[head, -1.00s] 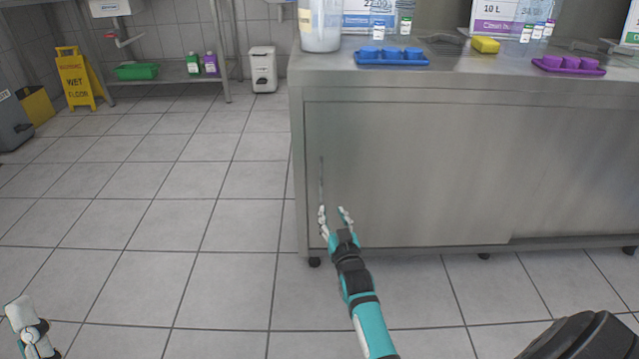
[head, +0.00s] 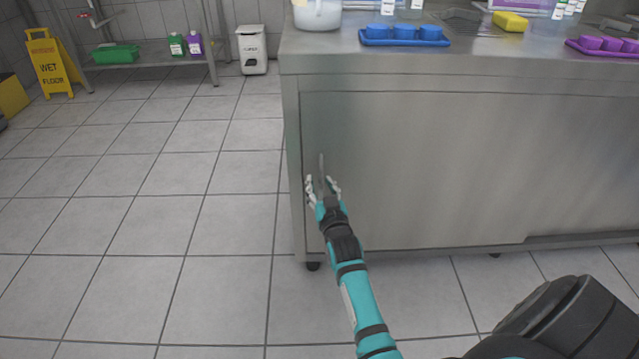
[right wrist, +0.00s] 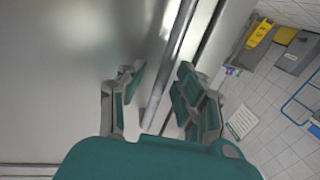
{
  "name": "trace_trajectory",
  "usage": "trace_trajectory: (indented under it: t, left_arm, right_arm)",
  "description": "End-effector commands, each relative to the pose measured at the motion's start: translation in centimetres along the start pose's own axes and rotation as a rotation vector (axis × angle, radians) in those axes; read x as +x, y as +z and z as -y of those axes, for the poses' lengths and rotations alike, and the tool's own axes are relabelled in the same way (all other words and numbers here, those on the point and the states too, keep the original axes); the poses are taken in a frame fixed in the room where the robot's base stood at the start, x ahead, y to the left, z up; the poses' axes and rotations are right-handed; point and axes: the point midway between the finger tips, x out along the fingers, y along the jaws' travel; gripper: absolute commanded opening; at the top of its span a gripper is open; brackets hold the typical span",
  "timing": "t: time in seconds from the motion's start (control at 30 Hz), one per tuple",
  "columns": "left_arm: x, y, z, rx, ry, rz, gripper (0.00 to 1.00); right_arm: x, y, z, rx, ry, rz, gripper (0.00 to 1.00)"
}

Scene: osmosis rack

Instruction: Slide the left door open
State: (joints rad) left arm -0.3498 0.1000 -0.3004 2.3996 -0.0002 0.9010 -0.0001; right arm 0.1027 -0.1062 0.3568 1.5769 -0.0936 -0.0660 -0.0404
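The left door (head: 410,170) is a flat steel panel on the front of the steel cabinet, and its left edge lies by the cabinet's left post. Its slim upright handle (head: 321,164) is near that edge. My right gripper (head: 322,187) is at the handle's lower part, with a finger to each side of it. In the right wrist view, my right gripper (right wrist: 162,70) is open and the handle (right wrist: 175,62) runs between its fingers, with gaps on both sides. My left gripper is out of view.
The cabinet top (head: 480,60) holds a blue tray (head: 405,42), a yellow sponge (head: 510,22) and a purple tray (head: 610,53). The tiled floor to the left is clear up to a yellow wet-floor sign (head: 50,65) and a white bin (head: 251,50).

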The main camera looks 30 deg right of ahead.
Motion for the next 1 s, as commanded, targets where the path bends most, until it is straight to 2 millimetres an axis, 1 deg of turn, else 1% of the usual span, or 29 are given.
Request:
trace_trajectory:
  t: [0.1, 0.13, 0.3, 0.37, 0.4, 1.0]
  left_arm:
    - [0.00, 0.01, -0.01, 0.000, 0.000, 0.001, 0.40]
    - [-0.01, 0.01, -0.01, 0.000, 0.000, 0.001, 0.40]
    - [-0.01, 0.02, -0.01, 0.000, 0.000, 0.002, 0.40]
    - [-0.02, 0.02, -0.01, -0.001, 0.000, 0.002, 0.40]
    - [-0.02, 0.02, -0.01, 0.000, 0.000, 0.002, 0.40]
    - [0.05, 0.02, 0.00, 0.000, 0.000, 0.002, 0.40]
  right_arm:
    - [0.00, -0.03, 0.01, 0.000, 0.000, 0.000, 0.34]
    - [0.00, -0.03, 0.00, 0.000, 0.000, 0.000, 0.32]
    - [0.00, -0.03, 0.00, 0.000, 0.000, -0.001, 0.10]
    - [0.00, -0.02, 0.00, 0.000, 0.000, -0.001, 0.02]
    - [0.00, -0.02, 0.00, 0.000, 0.000, -0.001, 0.00]
    - [-0.08, 0.05, -0.09, 0.000, 0.000, 0.001, 0.00]
